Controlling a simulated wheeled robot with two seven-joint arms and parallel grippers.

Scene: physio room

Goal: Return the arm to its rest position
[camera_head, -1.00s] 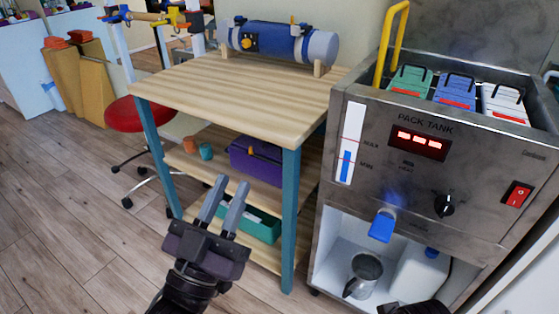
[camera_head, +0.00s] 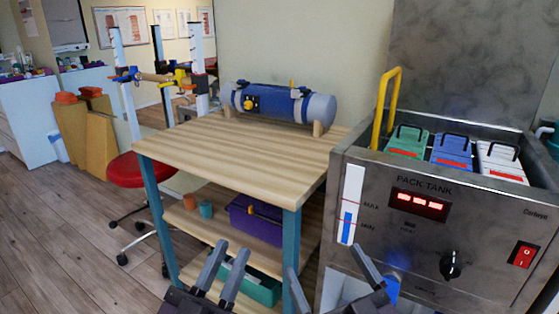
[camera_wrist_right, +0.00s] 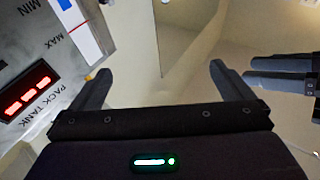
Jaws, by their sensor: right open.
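My left gripper (camera_head: 222,272) is at the bottom middle of the head view, in front of the wooden table's lower shelves. Its two grey fingers stand a narrow gap apart with nothing between them. My right gripper (camera_head: 332,280) is to its right, at the bottom by the pack tank. Its fingers are wide apart and empty. In the right wrist view the open fingers of the right gripper (camera_wrist_right: 160,85) point up, with the left gripper's fingers (camera_wrist_right: 285,73) at the right edge. The rest of both arms is mostly hidden below the head view.
The metal pack tank (camera_head: 400,260) stands at right, with a yellow handle (camera_head: 384,108) and coloured packs on top. The wooden table (camera_head: 215,145) holds a blue cylinder (camera_head: 280,105). A red stool (camera_head: 135,170) stands at left. Floor (camera_head: 70,240) at left is clear.

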